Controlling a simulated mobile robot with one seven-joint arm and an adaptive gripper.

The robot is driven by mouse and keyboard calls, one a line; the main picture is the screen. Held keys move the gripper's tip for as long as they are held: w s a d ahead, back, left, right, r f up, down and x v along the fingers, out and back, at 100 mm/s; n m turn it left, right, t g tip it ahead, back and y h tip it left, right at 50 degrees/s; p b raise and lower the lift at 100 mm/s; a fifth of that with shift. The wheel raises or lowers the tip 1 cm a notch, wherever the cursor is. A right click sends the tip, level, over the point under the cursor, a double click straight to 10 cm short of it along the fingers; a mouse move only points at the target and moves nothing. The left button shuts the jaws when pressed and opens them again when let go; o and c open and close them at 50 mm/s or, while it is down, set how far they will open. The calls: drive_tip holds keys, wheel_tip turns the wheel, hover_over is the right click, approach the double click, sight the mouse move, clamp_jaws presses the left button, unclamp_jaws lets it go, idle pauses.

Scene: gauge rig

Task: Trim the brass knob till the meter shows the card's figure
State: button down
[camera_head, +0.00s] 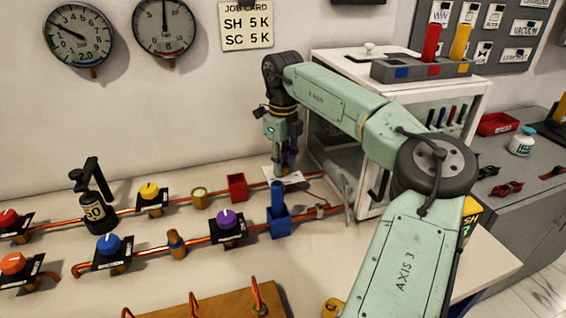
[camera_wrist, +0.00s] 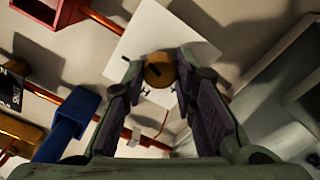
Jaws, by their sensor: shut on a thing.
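The brass knob (camera_wrist: 159,73), with a dark pointer mark on top, sits over a white plate (camera_wrist: 190,40) in the wrist view. My gripper (camera_wrist: 161,76) is shut on it, one finger at each side. In the head view my gripper (camera_head: 284,165) points down beside the white cabinet and hides the knob. The job card (camera_head: 247,25) on the wall reads "SH 5 K" and "SC 5 K". Left of it hang two round dials. The left dial's (camera_head: 78,34) needle points to the upper left; the right dial's (camera_head: 163,25) needle points nearly straight up.
The white cabinet (camera_head: 440,100) stands close right of my gripper. Copper pipes run along the bench with a purple knob (camera_head: 228,224), blue knob (camera_head: 108,244) and yellow knob (camera_head: 150,191). A blue holder (camera_head: 279,222) and red box (camera_head: 237,187) stand near my gripper.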

sight(283, 166)
drive_tip(key=shift+m, duration=1.1)
drive_tip(key=c, duration=1.3)
unclamp_jaws()
drive_tip(key=shift+r, duration=0.1)
wheel_tip(283, 166, up, 12)
